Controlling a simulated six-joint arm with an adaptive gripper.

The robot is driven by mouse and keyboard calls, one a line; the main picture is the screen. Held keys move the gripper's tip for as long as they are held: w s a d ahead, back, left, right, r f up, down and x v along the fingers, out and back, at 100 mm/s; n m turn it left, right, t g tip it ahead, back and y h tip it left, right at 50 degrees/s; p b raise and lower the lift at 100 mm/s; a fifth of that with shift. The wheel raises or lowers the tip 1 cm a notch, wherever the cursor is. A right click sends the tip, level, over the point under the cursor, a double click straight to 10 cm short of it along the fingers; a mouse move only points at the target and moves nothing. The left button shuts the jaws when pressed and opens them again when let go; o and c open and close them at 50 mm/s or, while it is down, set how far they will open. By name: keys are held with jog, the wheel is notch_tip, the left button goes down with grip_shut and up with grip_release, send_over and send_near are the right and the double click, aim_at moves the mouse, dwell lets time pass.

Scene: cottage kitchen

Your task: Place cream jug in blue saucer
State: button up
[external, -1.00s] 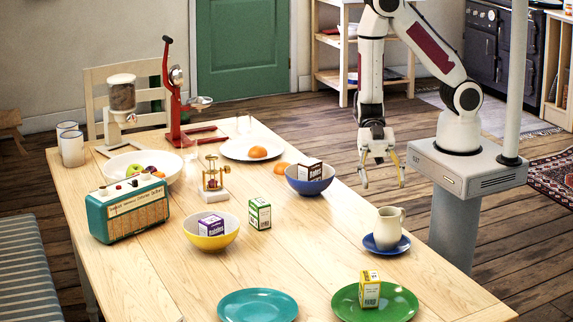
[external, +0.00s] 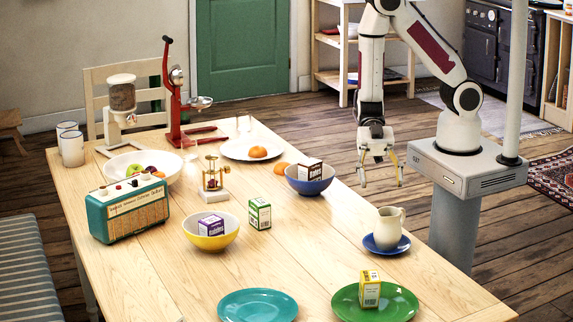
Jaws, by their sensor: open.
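The cream jug (external: 389,226) is upright on the blue saucer (external: 371,245) near the table's right edge. Its handle points to the upper right. My gripper (external: 379,184) is open and empty, hanging up and behind the jug near the table's right edge. It is apart from the jug, with clear space between them.
A blue bowl (external: 309,184) holding a box stands left of my gripper. A green plate (external: 399,302) with a yellow box (external: 370,289) lies in front of the saucer. A teal plate (external: 257,307), a yellow bowl (external: 211,241) and a green box (external: 260,214) stand further left.

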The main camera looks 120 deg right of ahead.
jog(key=w+d+r+m+t+h, duration=0.2)
jog(key=w+d+r+t+h, duration=0.15)
jog(key=w+d+h, duration=0.45)
jog(key=s+d+r+m+h, duration=0.2)
jog(key=d+r+m+h, duration=0.2)
jog(key=d+r, duration=0.55)
jog(key=s+d+r+m+h, duration=0.25)
jog(key=s+r+m, duration=0.2)
jog(key=s, duration=0.35)
jog(key=s+a+r+m+g+y, duration=0.1)
jog(key=s+a, duration=0.1)
jog(key=s, duration=0.5)
jog(key=s+a+r+m+g+y, duration=0.1)
jog(key=s+a+g, duration=0.1)
jog(key=s, duration=0.5)
jog(key=shift+s+a+r+m, duration=0.3)
jog(key=shift+a+r+m, duration=0.05)
jog(key=shift+a+r, duration=0.1)
jog(key=shift+y, duration=0.25)
